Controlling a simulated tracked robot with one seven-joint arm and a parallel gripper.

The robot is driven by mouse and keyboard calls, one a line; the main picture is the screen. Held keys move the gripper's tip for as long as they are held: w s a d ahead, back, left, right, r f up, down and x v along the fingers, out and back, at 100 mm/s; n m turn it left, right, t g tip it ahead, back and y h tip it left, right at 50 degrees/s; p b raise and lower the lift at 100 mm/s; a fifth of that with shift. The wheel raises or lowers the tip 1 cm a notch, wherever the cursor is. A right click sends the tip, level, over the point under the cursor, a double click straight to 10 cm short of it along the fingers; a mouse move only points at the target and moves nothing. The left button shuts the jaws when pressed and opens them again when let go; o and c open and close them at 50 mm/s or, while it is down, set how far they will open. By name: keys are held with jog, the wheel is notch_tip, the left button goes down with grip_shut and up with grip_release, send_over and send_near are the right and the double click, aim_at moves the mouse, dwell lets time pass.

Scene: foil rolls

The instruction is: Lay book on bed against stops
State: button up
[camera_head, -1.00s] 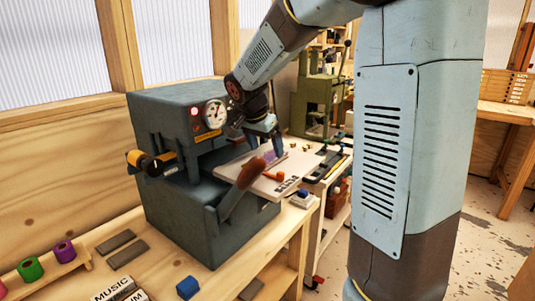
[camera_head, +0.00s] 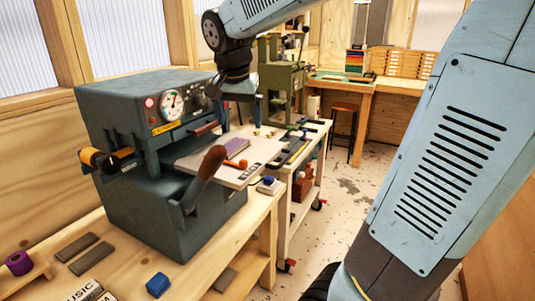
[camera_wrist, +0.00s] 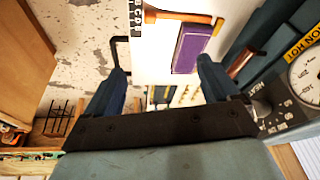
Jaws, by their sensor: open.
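A purple book (camera_head: 236,147) lies flat on the pale bed (camera_head: 258,173) that sticks out of the grey-blue press. The book also shows in the wrist view (camera_wrist: 192,47), with an orange bar (camera_wrist: 180,17) close to its upper end. I cannot tell whether they touch. My gripper (camera_head: 240,112) is above the back of the bed, clear of the book. In the wrist view its fingers (camera_wrist: 162,66) are spread with nothing between them, and the book lies beyond them, nearer the right finger.
The press (camera_head: 135,110) has a dial (camera_head: 172,103) and a brown-handled lever (camera_head: 205,178) in front of the bed. A green machine (camera_head: 283,80) stands behind on a cart. A blue block (camera_head: 158,285) and grey bars (camera_head: 85,250) lie on the bench.

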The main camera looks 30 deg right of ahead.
jog(key=s+f+n+t+y, duration=0.1)
jog(key=s+f+n, duration=0.1)
jog(key=s, duration=0.6)
jog(key=s+f+n+t, duration=0.1)
jog(key=s+n, duration=0.4)
jog(key=s, duration=0.4)
jog(key=shift+s+d+f+y, duration=0.15)
jog(key=shift+d+f+y, duration=0.1)
jog(key=shift+f+y, duration=0.15)
